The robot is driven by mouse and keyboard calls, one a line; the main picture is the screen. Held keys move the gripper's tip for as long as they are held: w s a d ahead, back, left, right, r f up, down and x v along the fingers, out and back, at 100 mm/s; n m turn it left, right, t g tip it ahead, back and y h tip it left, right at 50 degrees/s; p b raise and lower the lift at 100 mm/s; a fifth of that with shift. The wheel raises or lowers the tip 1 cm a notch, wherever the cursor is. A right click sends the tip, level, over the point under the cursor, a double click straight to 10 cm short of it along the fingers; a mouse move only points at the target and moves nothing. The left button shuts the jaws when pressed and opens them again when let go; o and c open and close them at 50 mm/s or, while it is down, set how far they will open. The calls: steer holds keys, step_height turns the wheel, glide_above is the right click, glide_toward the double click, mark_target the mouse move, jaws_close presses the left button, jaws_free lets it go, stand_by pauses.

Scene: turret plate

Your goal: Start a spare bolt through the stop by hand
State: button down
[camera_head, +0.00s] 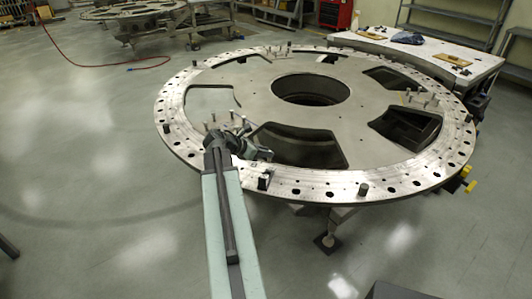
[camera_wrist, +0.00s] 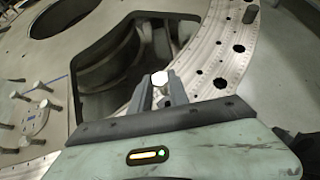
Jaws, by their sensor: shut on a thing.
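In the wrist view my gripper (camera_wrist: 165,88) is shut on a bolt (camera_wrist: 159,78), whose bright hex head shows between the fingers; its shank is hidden. In the head view my gripper (camera_head: 264,154) is over the near-left part of the large turret plate (camera_head: 345,118), close to the inner edge of the drilled ring. A small dark block (camera_head: 264,181), perhaps the stop, stands on the ring just in front of the gripper. I cannot make it out in the wrist view. Several upright bolts (camera_wrist: 36,112) stand left of the gripper, around a small round pad.
The drilled ring (camera_wrist: 222,62) has open holes and a standing dark pin (camera_wrist: 250,12), also seen in the head view (camera_head: 363,189). A large cutout (camera_head: 298,146) opens beside the gripper. A workbench (camera_head: 425,52) stands behind; open floor (camera_head: 90,150) lies left.

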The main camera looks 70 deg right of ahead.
steer(key=shift+f+b, duration=1.75)
steer(key=shift+f, duration=0.45)
steer(key=shift+w, duration=0.1)
steer(key=shift+f+b, duration=1.6)
stand_by(0.5)
steer(key=shift+w+d+m+g, duration=0.15)
steer(key=shift+w+m+g, duration=0.05)
steer(key=shift+m+g, duration=0.2)
steer(key=m+g+y, duration=0.2)
steer(key=m, duration=0.1)
steer(key=shift+w+d+y, duration=0.15)
steer(key=shift+d+y, duration=0.1)
steer(key=shift+y, duration=0.05)
steer(key=m+g+y, duration=0.1)
steer(key=m+y, duration=0.1)
steer(key=m+g+y, duration=0.1)
steer(key=m+y, duration=0.1)
steer(key=shift+w+d+m, duration=0.1)
steer(key=shift+d+m, duration=0.2)
steer(key=shift+d, duration=0.1)
steer(key=shift+a+m+y, duration=0.1)
steer(key=shift+m+y, duration=0.2)
steer(key=shift+m, duration=0.1)
steer(key=c, duration=1.2)
jaws_free()
steer(key=shift+f, duration=0.1)
steer(key=shift+o, duration=0.2)
